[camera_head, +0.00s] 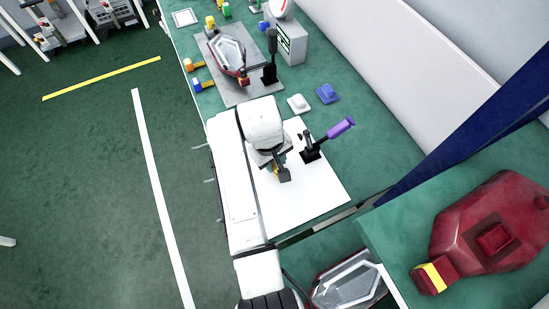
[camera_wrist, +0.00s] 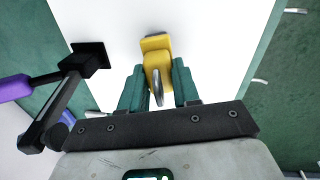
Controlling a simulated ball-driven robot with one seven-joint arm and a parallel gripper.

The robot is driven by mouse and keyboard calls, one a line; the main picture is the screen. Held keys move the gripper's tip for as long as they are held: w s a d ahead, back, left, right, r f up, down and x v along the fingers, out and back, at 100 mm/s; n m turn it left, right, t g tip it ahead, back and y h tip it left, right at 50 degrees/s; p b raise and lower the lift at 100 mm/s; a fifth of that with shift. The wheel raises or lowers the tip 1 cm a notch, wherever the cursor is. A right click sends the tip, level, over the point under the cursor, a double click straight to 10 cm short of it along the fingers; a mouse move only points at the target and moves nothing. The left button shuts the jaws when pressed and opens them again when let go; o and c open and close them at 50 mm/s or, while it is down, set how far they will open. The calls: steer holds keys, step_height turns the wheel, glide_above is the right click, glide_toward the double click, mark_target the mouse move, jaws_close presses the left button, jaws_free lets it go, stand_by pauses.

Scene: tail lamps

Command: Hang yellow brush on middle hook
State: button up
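My gripper (camera_wrist: 158,80) has its two teal fingers on either side of the yellow brush (camera_wrist: 155,64) in the wrist view and appears shut on it. The brush's wider yellow end lies beyond the fingertips, and its metal loop faces the camera. In the head view my gripper (camera_head: 277,168) is over the white board, and my arm hides most of the brush. Pale hooks stick out from the table's left side: the upper (camera_head: 199,147), middle (camera_head: 210,181) and lower (camera_head: 220,220). The middle hook also shows in the wrist view (camera_wrist: 260,81).
A black stand with a purple handle (camera_head: 341,127) rises close beside my gripper on the white board (camera_head: 310,200). White and blue blocks (camera_head: 327,93) lie farther back. A grey plate with a lamp (camera_head: 229,52) is beyond. Open floor (camera_head: 95,180) is at left.

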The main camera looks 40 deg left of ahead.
steer(key=o, duration=0.4)
steer(key=shift+f+b, duration=0.15)
steer(key=shift+b, duration=0.2)
steer(key=r, duration=0.3)
steer(key=s+r, duration=0.1)
steer(key=r, duration=0.3)
steer(key=r+b, duration=0.1)
steer(key=r, duration=0.3)
steer(key=shift+s+a, duration=0.1)
steer(key=shift+s, duration=0.25)
